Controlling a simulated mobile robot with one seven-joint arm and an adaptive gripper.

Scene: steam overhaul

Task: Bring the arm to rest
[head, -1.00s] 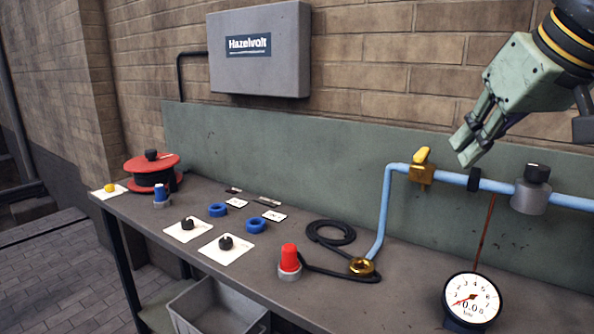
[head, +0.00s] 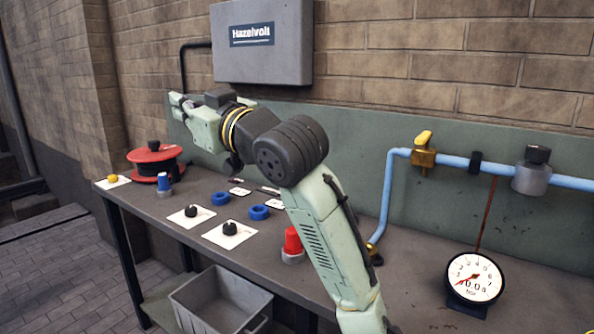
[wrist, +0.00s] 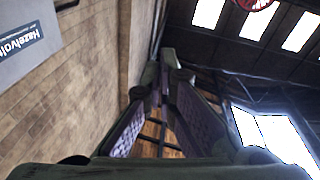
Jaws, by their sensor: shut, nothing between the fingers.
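My gripper (head: 177,104) is at the upper left in the head view, pointing left above the far end of the bench, near the wall. My arm stretches across the picture from the lower middle to the gripper. In the wrist view the two fingers of my gripper (wrist: 165,75) come together at their tips. It is shut and holds nothing. The wrist view looks past the fingers toward the brick wall, roof beams and bright windows.
The bench (head: 215,250) carries a red-topped reel (head: 153,160), blue rings (head: 259,212), black knobs on white cards (head: 230,234), a red-capped part (head: 293,242) and a gauge (head: 474,277). A blue pipe (head: 457,162) runs at the right. A grey box (head: 262,42) hangs on the wall. A bin (head: 220,300) stands below.

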